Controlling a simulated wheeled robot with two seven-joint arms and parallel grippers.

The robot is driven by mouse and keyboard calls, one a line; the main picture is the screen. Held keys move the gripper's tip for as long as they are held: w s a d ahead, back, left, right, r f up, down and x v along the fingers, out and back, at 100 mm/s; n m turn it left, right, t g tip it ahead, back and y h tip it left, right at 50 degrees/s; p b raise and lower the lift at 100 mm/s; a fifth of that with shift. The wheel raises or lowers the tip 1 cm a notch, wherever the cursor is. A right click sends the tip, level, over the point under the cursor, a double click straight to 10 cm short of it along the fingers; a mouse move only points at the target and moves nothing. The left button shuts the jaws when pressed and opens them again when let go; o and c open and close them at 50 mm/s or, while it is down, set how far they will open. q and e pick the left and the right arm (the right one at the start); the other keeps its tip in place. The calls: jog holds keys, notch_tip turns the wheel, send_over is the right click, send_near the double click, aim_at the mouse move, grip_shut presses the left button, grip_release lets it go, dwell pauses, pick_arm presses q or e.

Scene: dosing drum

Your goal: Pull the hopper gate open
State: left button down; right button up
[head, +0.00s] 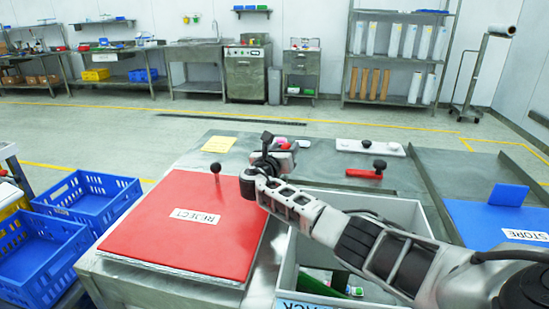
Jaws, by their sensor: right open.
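No part is clearly marked as the hopper gate. A red bar with a dark knob (366,173) lies on the grey metal bench, right of my right gripper. My right gripper (270,146) is between the panel's handle and the red bar, apart from both. It is open and appears empty; its fingers are small and partly hidden. My left gripper is out of view.
My right arm crosses above a grey bin (290,262) holding small items. A blue panel labelled STORE (490,222) is at right. Blue crates (95,202) stand at left. A yellow note (218,144) lies on the bench.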

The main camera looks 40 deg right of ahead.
jog(key=v, duration=1.5)
jog(key=shift+a, duration=0.3)
